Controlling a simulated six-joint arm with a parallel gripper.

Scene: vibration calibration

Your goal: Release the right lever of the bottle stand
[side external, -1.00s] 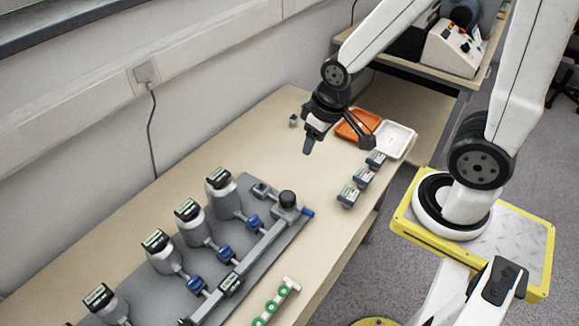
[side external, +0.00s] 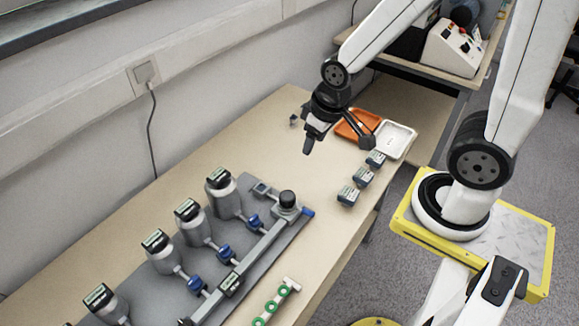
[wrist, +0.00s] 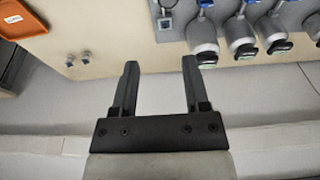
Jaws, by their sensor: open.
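The bottle stand (side external: 258,262) is a long grey plate with several grey bottles, blue valve handles and a rail. One bottle (side external: 222,192) stands near its far right end. Beside the black knob at that end a small blue lever (side external: 308,212) sticks out; I cannot tell which part is the right lever. In the wrist view, bottles (wrist: 203,38) and a square grey fitting (wrist: 166,22) show along the top. My gripper (side external: 338,146) is open and empty above the table, beyond the stand's far end and apart from it. Its two fingers (wrist: 160,63) show in the wrist view.
An orange tray (side external: 345,130) and a white tray (side external: 410,140) lie at the table's far end. Several small grey blocks (side external: 364,178) line the right edge. A white strip with green rings (side external: 289,283) lies in front of the stand. Bare table separates gripper and stand. The wall runs along the left.

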